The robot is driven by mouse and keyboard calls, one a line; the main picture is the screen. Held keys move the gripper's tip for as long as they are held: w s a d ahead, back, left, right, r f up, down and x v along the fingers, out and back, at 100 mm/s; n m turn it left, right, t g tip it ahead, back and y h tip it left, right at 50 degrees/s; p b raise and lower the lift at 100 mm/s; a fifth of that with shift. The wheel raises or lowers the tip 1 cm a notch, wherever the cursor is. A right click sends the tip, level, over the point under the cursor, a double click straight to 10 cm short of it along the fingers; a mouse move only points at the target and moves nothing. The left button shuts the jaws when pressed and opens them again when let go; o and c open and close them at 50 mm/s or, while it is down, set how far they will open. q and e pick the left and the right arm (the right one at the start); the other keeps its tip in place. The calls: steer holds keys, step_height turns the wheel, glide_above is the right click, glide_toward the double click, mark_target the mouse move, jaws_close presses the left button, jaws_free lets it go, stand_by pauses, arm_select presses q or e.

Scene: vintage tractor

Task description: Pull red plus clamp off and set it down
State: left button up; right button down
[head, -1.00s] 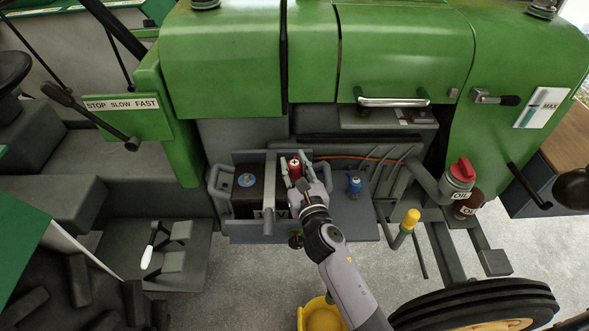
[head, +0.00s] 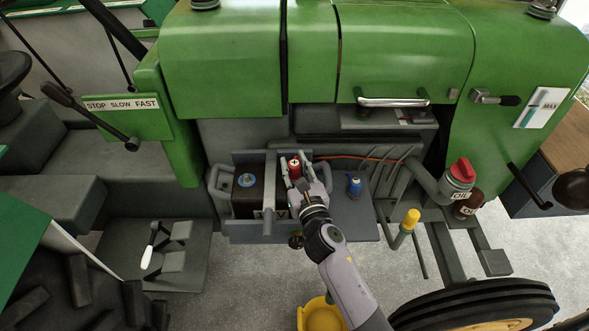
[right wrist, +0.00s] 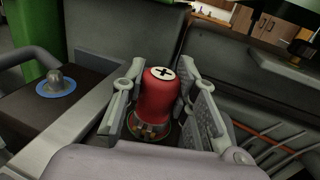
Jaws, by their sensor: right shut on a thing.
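The red plus clamp (head: 294,168) has a white top with a black plus sign. It is upright at the battery box, and in the right wrist view the clamp (right wrist: 160,92) stands between my fingers. My right gripper (head: 294,172) is shut on it, one finger on each side. In the right wrist view the gripper (right wrist: 160,110) hides the lower sides of the clamp, and I cannot tell whether it still touches the post under it. My left gripper is not in view.
A dark battery (head: 247,192) with a blue-ringed post sits left of a grey bar (head: 269,190). A blue clamp (head: 354,184) rests on the grey tray (head: 350,215) to the right. An orange cable (head: 350,157) runs behind. The green hood (head: 400,50) overhangs above.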

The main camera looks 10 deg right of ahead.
mark_target(294, 162)
steer(key=shift+r, duration=0.15)
steer(key=shift+r+p, duration=1.7)
steer(key=shift+r, duration=0.15)
steer(key=shift+r+p, duration=1.95)
steer(key=shift+p, duration=0.15)
steer(key=shift+w+d, duration=0.1)
